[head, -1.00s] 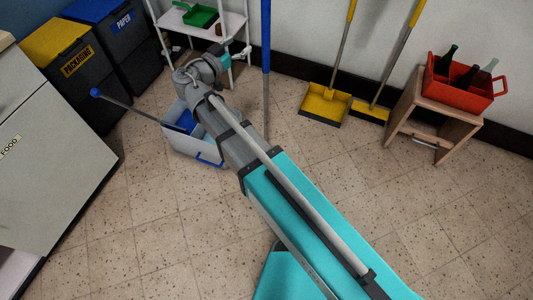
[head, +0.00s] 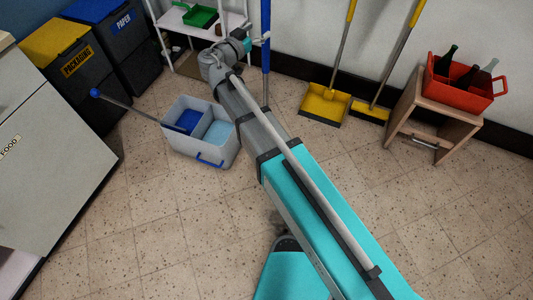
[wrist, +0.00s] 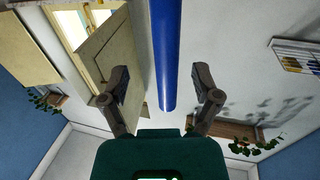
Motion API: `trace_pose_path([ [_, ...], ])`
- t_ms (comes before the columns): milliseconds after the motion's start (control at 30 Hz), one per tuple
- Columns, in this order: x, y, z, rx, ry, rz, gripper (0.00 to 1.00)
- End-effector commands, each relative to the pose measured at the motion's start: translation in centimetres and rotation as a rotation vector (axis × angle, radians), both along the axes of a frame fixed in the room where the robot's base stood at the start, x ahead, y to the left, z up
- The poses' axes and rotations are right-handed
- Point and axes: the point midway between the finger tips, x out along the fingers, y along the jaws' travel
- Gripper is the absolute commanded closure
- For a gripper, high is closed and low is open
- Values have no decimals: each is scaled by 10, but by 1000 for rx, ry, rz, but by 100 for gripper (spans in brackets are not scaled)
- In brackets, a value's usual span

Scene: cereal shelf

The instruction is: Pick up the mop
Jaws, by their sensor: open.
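A tall blue pole (head: 265,35), which looks like the mop's handle, stands upright near the wall in the head view; its lower end is hidden behind my arm. In the wrist view the blue pole (wrist: 166,50) runs down from the top edge and ends between the two fingers. My gripper (wrist: 160,83) is open, with a finger on each side of the pole in that picture and visible gaps on both sides. In the head view my gripper (head: 256,40) is right beside the pole. I cannot tell how deep the pole lies between the fingers.
A grey bucket (head: 233,152) with a blue-ended stick (head: 130,106) stands left of my arm. A white shelf (head: 178,20) is behind it. Yellow dustpan (head: 325,106) and broom, and a wooden stool (head: 407,100) with a red crate (head: 455,91), stand right. The floor between is clear.

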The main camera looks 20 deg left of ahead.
Motion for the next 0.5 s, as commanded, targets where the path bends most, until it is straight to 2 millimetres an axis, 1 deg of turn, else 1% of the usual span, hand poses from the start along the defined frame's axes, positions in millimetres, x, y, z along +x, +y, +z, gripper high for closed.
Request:
trace_pose_path([
  [300,2,0,0,0,0,-1,19],
  [367,5,0,-1,0,0,-1,19],
  [500,18,-1,-3,0,0,-3,19],
])
